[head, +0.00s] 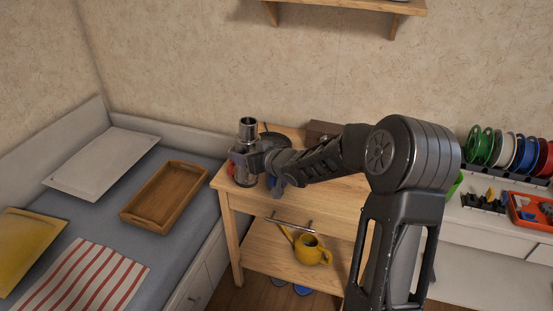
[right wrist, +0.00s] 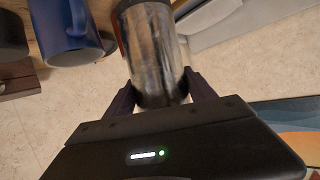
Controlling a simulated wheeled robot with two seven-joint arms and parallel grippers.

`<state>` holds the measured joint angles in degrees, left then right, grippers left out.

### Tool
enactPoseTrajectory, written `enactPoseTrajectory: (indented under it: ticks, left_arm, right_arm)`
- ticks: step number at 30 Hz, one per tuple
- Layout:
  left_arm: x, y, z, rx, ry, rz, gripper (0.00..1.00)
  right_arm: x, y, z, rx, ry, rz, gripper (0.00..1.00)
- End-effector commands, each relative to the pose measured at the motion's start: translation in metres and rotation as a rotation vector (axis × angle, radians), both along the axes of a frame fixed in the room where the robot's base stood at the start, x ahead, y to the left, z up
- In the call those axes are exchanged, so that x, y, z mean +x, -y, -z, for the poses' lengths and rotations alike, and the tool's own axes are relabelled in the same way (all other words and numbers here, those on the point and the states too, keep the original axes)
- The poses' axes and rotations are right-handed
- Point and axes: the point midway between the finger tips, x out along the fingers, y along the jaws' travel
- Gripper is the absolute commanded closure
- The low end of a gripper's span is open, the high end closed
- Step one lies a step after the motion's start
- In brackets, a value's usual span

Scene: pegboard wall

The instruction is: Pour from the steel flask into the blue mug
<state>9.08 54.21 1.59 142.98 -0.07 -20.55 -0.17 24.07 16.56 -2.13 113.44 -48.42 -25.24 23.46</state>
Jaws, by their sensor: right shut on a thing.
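The steel flask (head: 247,126) is upright at the left end of the wooden table in the head view. My right gripper (head: 246,157) is shut around its middle. The right wrist view shows the shiny flask (right wrist: 152,50) between the two dark fingers (right wrist: 161,92). I cannot tell whether its base touches the table. The blue mug (right wrist: 65,30) stands beside the flask, apart from it, in the right wrist view. In the head view only a bit of the blue mug (head: 271,182) shows, mostly hidden by my right arm. My left gripper is not in view.
The wooden table (head: 333,199) has a brown box (head: 322,130) and a dark round thing (head: 272,140) at the back. A red thing (head: 230,169) is by the flask. A yellow watering can (head: 311,250) stands on the lower shelf. A bed with a wooden tray (head: 166,193) is left.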

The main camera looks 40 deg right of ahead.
Motion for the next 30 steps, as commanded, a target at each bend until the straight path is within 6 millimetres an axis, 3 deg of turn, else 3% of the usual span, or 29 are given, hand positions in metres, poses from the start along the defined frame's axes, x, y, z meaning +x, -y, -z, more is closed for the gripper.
enactPoseTrajectory:
  ticks: [4,11,25,30]
  left_arm:
    - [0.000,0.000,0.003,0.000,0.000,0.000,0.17]
    - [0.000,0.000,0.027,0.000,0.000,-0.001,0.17]
    - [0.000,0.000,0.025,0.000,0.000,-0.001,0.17]
    - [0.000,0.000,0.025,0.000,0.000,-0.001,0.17]
  right_arm:
    - [0.001,0.000,-0.001,-0.008,0.006,-0.001,1.00]
    - [0.001,-0.003,0.004,-0.092,0.006,-0.003,1.00]
    - [0.001,-0.004,0.001,-0.104,0.004,-0.002,1.00]
    - [0.003,-0.021,0.002,-0.103,0.005,-0.017,1.00]
